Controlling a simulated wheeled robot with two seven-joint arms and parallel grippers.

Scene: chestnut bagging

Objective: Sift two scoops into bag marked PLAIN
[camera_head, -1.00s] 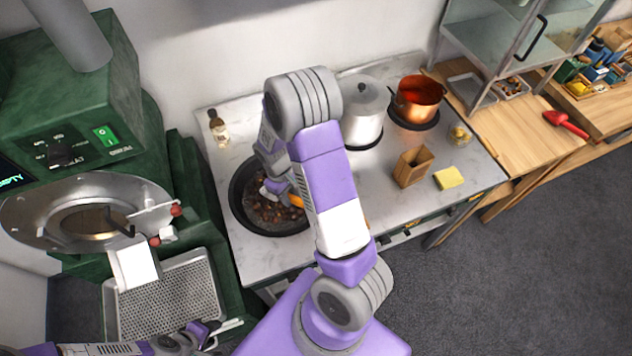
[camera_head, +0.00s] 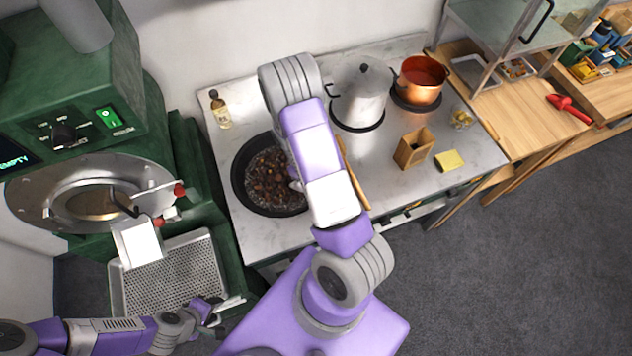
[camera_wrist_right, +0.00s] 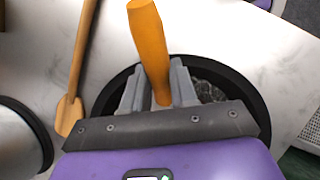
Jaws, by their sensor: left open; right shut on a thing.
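The black pan (camera_head: 239,190) of brown chestnuts (camera_head: 265,178) sits on the steel counter, left of my right arm. My right gripper (camera_wrist_right: 158,98) is shut on an orange handle (camera_wrist_right: 150,40) above the pan's edge in the right wrist view. The tool's working end is hidden behind the gripper, and in the head view the arm covers most of this gripper. My left gripper (camera_head: 232,308) is open and empty at the lower left, beside the perforated metal tray (camera_head: 175,280). I see no bag marked PLAIN.
A wooden spatula (camera_wrist_right: 78,75) lies right of the pan. A bottle (camera_head: 220,110) stands behind the pan. A green machine (camera_head: 75,85) fills the left.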

